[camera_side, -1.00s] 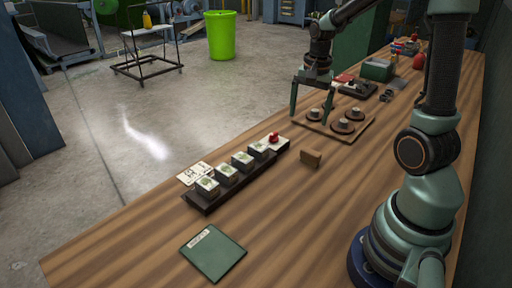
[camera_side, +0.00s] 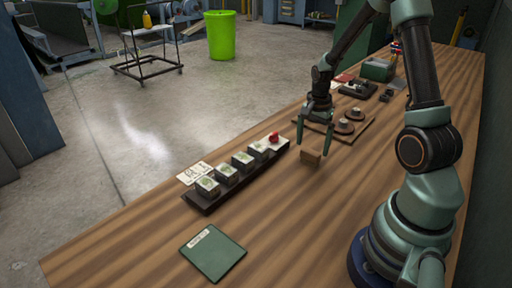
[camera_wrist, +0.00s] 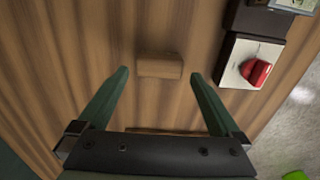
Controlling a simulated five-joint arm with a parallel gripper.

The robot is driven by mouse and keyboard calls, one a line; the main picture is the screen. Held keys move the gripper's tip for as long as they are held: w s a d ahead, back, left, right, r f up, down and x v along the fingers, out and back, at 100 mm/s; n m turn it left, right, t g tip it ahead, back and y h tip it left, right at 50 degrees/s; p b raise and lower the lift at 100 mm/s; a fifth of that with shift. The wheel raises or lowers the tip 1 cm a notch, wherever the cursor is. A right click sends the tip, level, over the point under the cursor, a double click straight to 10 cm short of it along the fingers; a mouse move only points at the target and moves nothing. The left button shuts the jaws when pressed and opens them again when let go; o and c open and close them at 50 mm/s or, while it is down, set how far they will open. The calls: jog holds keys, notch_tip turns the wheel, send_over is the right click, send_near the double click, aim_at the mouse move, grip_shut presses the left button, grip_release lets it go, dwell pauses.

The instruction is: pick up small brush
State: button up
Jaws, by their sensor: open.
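A small brown block, which I take for the small brush (camera_side: 311,157), lies on the wooden table near the end of the dark tray. No bristles can be made out. It also shows in the wrist view (camera_wrist: 160,66), lying crosswise between my two fingertips and slightly beyond them. My gripper (camera_side: 313,150) points down over the block with its green fingers spread on either side. In the wrist view my gripper (camera_wrist: 160,74) is open and empty, with a gap between each finger and the block.
A wooden board (camera_side: 357,132) with round brown pieces stands behind my gripper. A green booklet (camera_side: 213,252) lies in front. The table between is clear.

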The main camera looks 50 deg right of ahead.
aim_at(311, 152)
jog(key=shift+a+f, duration=0.2)
jog(key=shift+f, duration=1.75)
jog(key=c, duration=1.2)
jog(key=shift+r, duration=0.15)
notch_tip(311, 152, up, 20)
jog(key=shift+f, duration=0.1)
